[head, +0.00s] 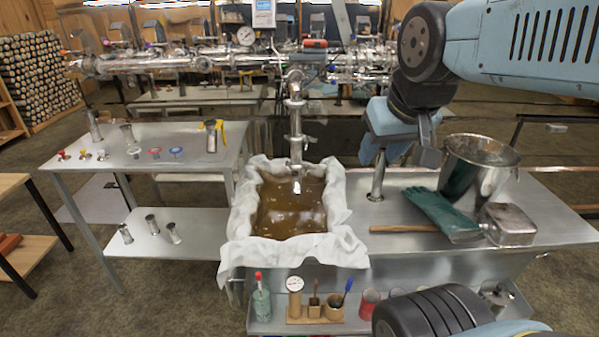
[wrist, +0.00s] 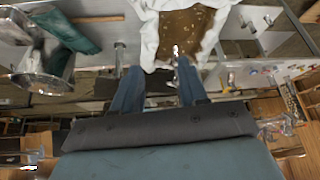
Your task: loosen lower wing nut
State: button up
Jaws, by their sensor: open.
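A shiny vertical drain pipe (head: 296,125) hangs from the metal pipework, its spout over a cloth-lined pan (head: 340,195). Clamp fittings show along it; a small piece at its lower clamp (head: 309,139) sticks out to the right, too small to tell as a wing nut. My gripper (head: 376,150) is to the right of the pipe, apart from it, with nothing held. In the wrist view my gripper (wrist: 157,72) has its two blue fingers spread wide. The pipe's shiny end (wrist: 176,50) shows beyond the right finger. The wing nut is not clear there.
A steel bucket (head: 478,168), green gloves (head: 441,210) and a metal box (head: 508,224) stand on the right bench. A short steel post (head: 377,178) stands below my gripper. A left table (head: 110,165) holds small fittings. Amber liquid fills the pan.

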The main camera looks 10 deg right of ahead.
aim_at(306, 172)
jog(key=shift+o, duration=0.2)
jog(key=shift+s, duration=0.1)
